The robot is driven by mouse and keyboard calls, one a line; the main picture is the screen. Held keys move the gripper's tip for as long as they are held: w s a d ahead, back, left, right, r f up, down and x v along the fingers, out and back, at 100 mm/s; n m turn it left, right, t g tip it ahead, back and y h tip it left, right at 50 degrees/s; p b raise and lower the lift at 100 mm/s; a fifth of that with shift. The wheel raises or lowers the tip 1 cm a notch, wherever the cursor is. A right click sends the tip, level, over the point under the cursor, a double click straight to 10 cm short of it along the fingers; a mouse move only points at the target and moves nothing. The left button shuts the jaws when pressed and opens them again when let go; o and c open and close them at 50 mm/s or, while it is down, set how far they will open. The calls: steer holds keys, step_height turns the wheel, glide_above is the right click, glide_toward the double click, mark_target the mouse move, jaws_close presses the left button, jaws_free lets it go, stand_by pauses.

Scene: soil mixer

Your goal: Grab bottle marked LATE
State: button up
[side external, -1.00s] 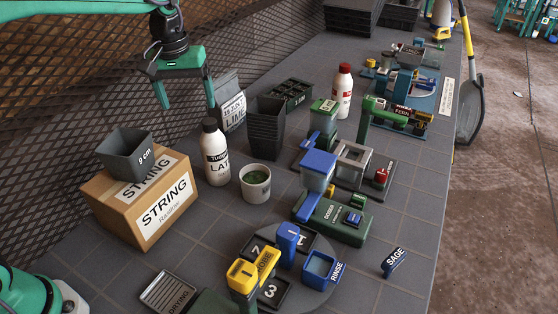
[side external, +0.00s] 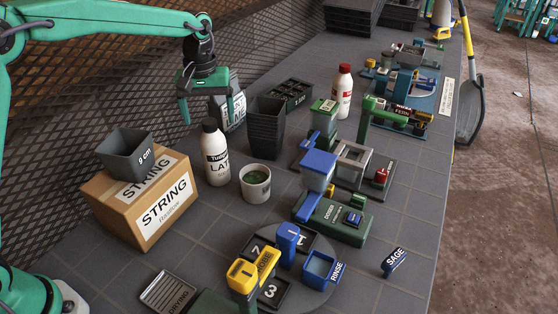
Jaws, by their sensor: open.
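The white bottle (side external: 217,170) with a black cap stands upright on the dark bench. Its label has a dark band, and I can read "LAT" below it; the rest of the word is turned out of sight. My gripper (side external: 207,114) is open and empty, with its fingers pointing down. It appears just above the bottle's cap in the picture, and the left finger shows clearly left of the cap. I cannot tell how far behind or above the bottle it is.
A cardboard STRING box (side external: 136,214) with a grey pot (side external: 124,158) on it stands left of the bottle. A white cup (side external: 255,190) with green contents is close on the right. Dark stacked pots (side external: 266,128) and a LIME bag (side external: 236,106) stand behind.

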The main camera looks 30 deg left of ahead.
mark_target(214, 152)
steer(key=shift+f, duration=0.2)
steer(key=shift+f, duration=2.5)
steer(key=shift+c, duration=0.4)
steer(key=shift+r, duration=0.1)
jaws_close()
